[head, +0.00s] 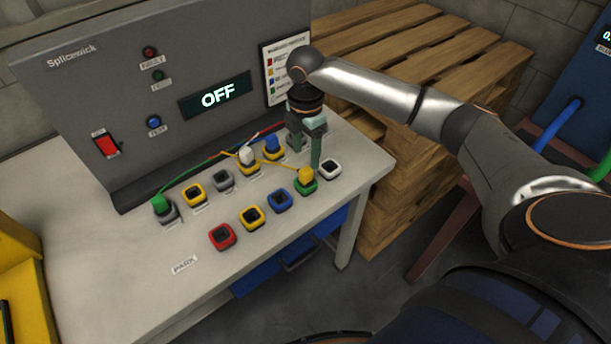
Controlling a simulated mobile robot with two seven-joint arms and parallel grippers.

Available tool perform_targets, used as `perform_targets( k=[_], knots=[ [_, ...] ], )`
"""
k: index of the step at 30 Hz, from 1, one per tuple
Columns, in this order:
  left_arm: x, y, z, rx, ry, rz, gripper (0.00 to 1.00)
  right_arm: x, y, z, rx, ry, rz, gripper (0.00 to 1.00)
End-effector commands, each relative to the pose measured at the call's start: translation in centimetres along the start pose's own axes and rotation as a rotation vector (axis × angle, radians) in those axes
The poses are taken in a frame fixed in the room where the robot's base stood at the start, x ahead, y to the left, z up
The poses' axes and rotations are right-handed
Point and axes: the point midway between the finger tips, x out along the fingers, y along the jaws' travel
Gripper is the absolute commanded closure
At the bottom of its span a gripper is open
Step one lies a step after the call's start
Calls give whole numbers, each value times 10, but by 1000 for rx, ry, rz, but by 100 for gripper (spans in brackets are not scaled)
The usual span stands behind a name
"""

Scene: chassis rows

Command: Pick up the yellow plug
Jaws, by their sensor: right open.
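The yellow plug (305,174) stands upright in the green-rimmed socket (306,187) in the front row, near the right end of the grey-white bench. My right gripper (305,152) points down just behind and above the yellow plug. Its green fingers are apart with no plug seen between them, and one finger appears close to the plug. I cannot tell whether it touches. My left gripper is out of view.
Other plugs stand in the back row: green (159,203), white (246,155) and blue (272,143), with thin wires. Empty sockets include the red one (223,236). A grey panel (170,90) rises behind. Wooden pallets (420,60) stand right of the bench.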

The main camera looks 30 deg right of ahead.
Motion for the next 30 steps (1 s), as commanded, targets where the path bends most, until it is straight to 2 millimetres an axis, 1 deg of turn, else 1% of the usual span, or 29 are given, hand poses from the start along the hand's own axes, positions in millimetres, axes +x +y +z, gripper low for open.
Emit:
perform_targets(
  k=[1, 3, 8, 16, 19, 25, 26, 30],
  knots=[
    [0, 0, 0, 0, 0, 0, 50, 7, 0, 0, 1, 1, -1, 35],
    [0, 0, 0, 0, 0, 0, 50, 14, 0, 0, 1, 0, 0, 35],
    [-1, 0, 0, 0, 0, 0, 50, 25, 0, 0, 0, 0, 0, 35],
    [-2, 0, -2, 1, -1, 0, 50, 64, 0, 0, 1, 0, 1, 35],
    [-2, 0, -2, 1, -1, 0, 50, 70, 0, 0, 0, -1, 1, 35],
    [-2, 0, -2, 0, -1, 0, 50, 71, 0, 0, 0, -1, 3, 35],
    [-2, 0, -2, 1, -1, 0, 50, 70, 0, 0, 0, -1, 3, 36],
    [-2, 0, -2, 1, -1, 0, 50, 70, 0, 0, 0, -1, 3, 52]
  ],
)
